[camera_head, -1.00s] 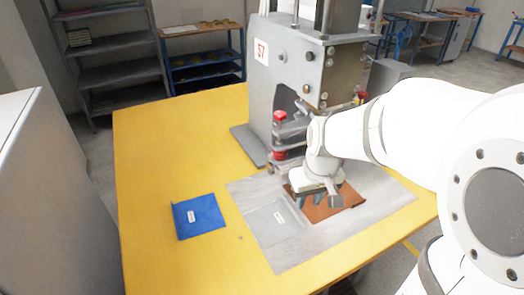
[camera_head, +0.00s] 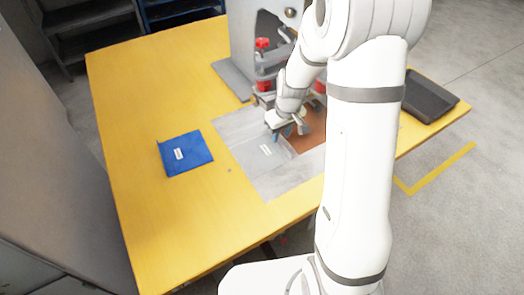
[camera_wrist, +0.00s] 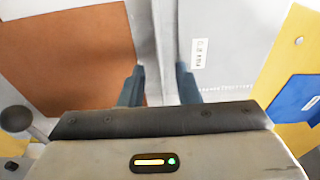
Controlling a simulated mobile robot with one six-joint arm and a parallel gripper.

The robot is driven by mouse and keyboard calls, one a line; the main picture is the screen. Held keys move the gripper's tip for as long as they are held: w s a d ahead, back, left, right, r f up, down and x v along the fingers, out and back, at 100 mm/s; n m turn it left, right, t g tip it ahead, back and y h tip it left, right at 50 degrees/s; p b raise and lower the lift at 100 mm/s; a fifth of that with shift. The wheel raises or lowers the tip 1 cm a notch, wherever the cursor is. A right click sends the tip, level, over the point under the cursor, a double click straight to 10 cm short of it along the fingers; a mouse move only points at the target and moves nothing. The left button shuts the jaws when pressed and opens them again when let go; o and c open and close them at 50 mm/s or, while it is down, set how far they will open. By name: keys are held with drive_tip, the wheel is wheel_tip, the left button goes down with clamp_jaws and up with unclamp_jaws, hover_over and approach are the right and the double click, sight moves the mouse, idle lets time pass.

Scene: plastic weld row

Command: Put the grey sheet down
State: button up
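The grey sheet (camera_head: 258,162) lies on the light grey mat, with a small white label on it. In the wrist view the grey sheet (camera_wrist: 225,55) fills the area right of the fingers, and a narrow raised edge runs between them. My gripper (camera_head: 288,131) is low at the sheet's right edge, beside the brown sheet. In the wrist view my gripper (camera_wrist: 160,72) has its two fingers apart, one on each side of that edge, with a visible gap. Contact with the edge cannot be made out.
The brown sheet (camera_head: 312,132) lies right of the grey one on the mat (camera_head: 231,122). A blue sheet (camera_head: 185,153) lies to the left on the yellow table (camera_head: 130,110). The press (camera_head: 243,40) stands behind my gripper. A dark tray (camera_head: 428,97) is at the right.

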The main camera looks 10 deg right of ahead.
drive_tip(key=f, duration=0.2)
drive_tip(key=shift+w+a+f, duration=0.1)
drive_tip(key=shift+w+f, duration=0.15)
drive_tip(key=shift+f, duration=0.05)
drive_tip(key=shift+c, duration=0.4)
clamp_jaws()
